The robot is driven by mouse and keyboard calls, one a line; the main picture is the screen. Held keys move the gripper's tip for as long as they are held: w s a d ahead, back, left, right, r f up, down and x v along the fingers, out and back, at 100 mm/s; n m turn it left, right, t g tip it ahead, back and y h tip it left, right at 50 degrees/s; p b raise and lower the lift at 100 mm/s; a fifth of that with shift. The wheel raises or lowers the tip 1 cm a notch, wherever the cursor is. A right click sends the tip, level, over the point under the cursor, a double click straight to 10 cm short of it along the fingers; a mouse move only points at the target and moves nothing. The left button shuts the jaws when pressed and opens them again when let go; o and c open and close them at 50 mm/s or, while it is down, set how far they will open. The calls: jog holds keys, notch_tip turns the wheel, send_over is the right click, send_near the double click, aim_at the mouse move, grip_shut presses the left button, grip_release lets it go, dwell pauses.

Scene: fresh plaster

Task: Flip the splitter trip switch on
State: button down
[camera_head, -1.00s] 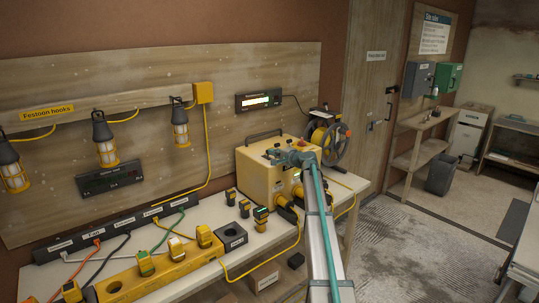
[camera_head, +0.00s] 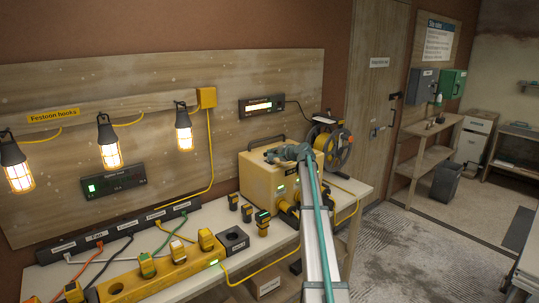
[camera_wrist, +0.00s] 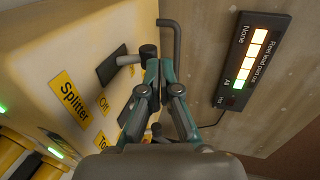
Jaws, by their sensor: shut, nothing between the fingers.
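The yellow splitter box (camera_head: 262,182) stands at the back right of the bench in the head view. In the wrist view its face carries a "Splitter" label (camera_wrist: 70,97), an "Off" label (camera_wrist: 103,103) and a black trip switch lever (camera_wrist: 125,60) ending in a dark round knob. The lever sticks out toward the picture's right. My gripper (camera_wrist: 158,68) is shut and empty, its tips beside the knob; whether they touch it I cannot tell. In the head view my gripper (camera_head: 290,153) is in front of the box's upper part and hides the switch.
Three festoon lamps, one here (camera_head: 184,130), glow on the back board. A cable reel (camera_head: 333,148) stands behind the box. A yellow socket strip (camera_head: 160,268) and black plugs (camera_head: 262,222) lie on the bench. A lit display (camera_head: 262,106) hangs above.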

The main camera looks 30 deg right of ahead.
jog(key=s+d+r+b, duration=0.1)
jog(key=s+r+b, duration=0.1)
jog(key=s+r, duration=0.6)
notch_tip(320, 180, up, 3)
jog(key=shift+s+d+f+b, duration=0.1)
jog(key=shift+s+d+b, duration=0.05)
jog(key=shift+s+b, duration=0.2)
